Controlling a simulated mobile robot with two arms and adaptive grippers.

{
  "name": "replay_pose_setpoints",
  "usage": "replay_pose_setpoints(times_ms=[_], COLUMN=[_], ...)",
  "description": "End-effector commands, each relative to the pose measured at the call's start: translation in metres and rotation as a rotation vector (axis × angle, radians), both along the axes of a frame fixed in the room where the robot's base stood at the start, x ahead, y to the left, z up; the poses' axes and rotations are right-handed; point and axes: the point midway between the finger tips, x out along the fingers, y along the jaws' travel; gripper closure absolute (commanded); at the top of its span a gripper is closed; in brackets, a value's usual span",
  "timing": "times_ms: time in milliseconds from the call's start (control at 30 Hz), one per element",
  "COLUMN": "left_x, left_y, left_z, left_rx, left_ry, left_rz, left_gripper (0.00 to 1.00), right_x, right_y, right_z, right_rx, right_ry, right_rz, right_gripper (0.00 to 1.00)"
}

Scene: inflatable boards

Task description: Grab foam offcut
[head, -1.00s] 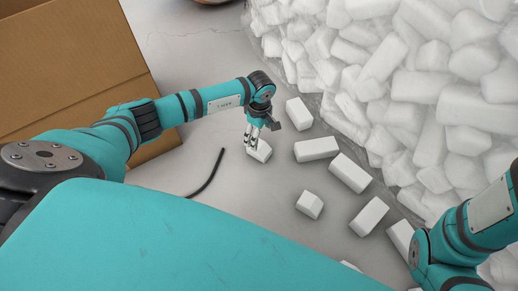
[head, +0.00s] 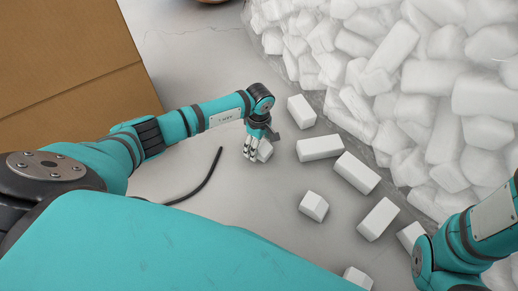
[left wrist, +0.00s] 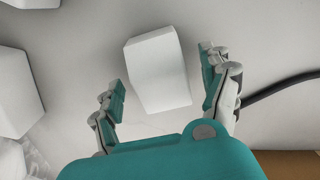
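A small white foam offcut (head: 265,151) lies on the grey floor at my left gripper (head: 253,153) in the head view. The fingers partly cover its left side. In the left wrist view the offcut (left wrist: 158,72) lies between the two spread fingers of the left gripper (left wrist: 160,72).
Several other white blocks (head: 320,147) lie loose to the right. A large heap of white foam (head: 400,100) fills the upper right. A cardboard box (head: 75,70) stands at the upper left. A black cable (head: 209,175) lies left of the gripper.

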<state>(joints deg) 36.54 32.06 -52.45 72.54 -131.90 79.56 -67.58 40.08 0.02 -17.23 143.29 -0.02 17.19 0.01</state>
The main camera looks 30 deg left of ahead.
Motion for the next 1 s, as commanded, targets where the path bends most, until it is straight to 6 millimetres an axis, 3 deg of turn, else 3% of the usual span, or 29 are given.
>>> replay_pose_setpoints(times_ms=[33, 333, 733, 1000], left_x=[0.000, 0.000, 0.000, 0.000], left_y=[0.000, 0.000, 0.000, 0.001], left_z=[0.000, 0.000, 0.006, 0.035], left_rx=[0.000, 0.001, 0.001, 0.001], left_ry=[0.000, 0.000, 0.000, -0.001], left_rz=[0.000, 0.000, -0.001, -0.001], left_gripper=[0.25, 0.63, 0.63, 0.63], right_x=[0.000, 0.000, 0.000, 0.000], right_y=[0.000, 0.000, 0.000, 0.000], right_z=[0.000, 0.000, 0.006, 0.034], right_rx=[0.000, 0.000, 0.000, 0.000], right_ry=[0.000, 0.000, 0.000, 0.000], right_rz=[0.000, 0.000, 0.000, -0.001], right_gripper=[0.60, 0.60, 0.60, 0.60])
